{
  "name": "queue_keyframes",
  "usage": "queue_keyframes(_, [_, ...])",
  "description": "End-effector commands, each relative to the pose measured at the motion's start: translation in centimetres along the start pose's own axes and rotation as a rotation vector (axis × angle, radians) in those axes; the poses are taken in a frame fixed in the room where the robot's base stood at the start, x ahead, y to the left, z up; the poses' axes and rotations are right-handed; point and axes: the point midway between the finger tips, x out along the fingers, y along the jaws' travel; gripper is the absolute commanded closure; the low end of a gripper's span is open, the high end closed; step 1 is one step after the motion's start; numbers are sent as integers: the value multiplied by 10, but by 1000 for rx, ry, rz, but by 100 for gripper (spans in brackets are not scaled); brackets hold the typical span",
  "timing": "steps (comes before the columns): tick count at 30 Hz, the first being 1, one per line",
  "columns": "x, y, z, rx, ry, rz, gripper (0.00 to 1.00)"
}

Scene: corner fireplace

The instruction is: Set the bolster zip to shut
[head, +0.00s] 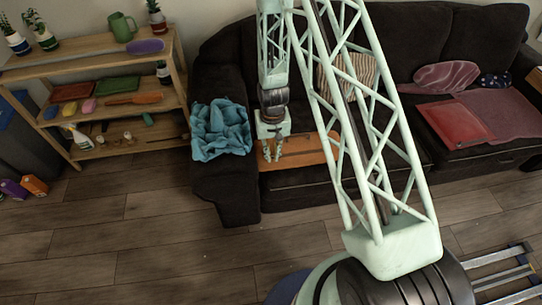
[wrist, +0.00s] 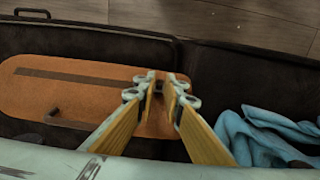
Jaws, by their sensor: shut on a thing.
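The bolster appears to be the flat-looking orange-brown piece (head: 312,151) on the dark sofa seat; it also shows in the wrist view (wrist: 75,105). A dark straight strip (wrist: 70,77), apparently the zip, runs along it from near its left end towards my gripper. My gripper (head: 272,152) is over the bolster's left end in the head view, which is the right end in the wrist view. Its fingertips (wrist: 157,86) are close together around a small dark piece, apparently the zip pull. The fingers hide most of that piece and the strip's end.
A crumpled blue cloth (head: 221,129) lies beside the bolster on the sofa arm (head: 228,190). A striped cushion (head: 345,78) leans behind my arm. A red flat item (head: 456,122) lies farther right. Wooden shelves (head: 110,112) stand left; the floor in front is mostly clear.

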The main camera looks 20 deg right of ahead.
Motion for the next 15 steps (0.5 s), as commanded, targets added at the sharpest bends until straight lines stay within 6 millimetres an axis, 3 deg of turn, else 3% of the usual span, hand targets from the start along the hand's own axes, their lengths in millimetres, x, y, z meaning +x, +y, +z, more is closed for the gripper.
queue_keyframes(12, [0, 0, -1, 4, 0, 0, 100])
queue_keyframes(13, [0, 0, -1, 4, 0, 0, 88])
queue_keyframes(15, [0, 0, -1, 4, 0, 0, 82])
